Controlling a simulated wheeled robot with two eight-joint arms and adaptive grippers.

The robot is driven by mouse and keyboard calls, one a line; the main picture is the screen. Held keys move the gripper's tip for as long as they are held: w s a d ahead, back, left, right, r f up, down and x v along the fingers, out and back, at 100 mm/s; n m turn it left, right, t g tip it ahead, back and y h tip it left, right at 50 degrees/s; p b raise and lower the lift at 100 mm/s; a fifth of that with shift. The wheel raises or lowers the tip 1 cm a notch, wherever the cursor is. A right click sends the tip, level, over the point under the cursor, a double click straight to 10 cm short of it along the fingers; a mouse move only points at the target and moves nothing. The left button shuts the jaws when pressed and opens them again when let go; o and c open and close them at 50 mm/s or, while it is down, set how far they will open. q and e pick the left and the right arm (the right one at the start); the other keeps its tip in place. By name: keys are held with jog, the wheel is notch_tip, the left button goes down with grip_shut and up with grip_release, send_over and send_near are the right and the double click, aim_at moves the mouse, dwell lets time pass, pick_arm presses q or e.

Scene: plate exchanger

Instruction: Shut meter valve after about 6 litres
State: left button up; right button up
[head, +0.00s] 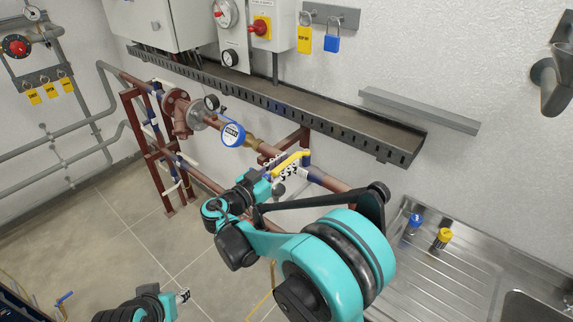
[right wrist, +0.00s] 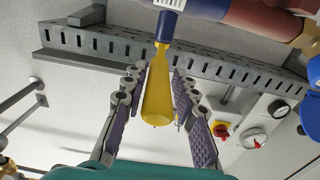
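The blue-rimmed meter (head: 232,134) sits on the copper-coloured pipe; its reading is too small to make out. The yellow valve handle (head: 291,160) is further right along this pipe, at a blue valve body. In the right wrist view the handle (right wrist: 157,95) points away from the pipe, roughly crosswise to it. My right gripper (head: 282,174) is at the handle. In the right wrist view its two padded fingers (right wrist: 159,78) stand either side of the handle, with narrow gaps. My left gripper (head: 182,296) is low in the head view, away from the pipe; its fingers are unclear.
A slotted grey cable tray (head: 270,100) runs along the wall above the pipe. A steel sink unit (head: 440,270) stands at the right, with a blue (head: 415,222) and a yellow cap-like item (head: 443,237) on it. A red pipe frame (head: 140,140) stands left. The floor between is clear.

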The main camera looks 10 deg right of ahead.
jog(key=shift+o, duration=0.4)
jog(key=v, duration=1.2)
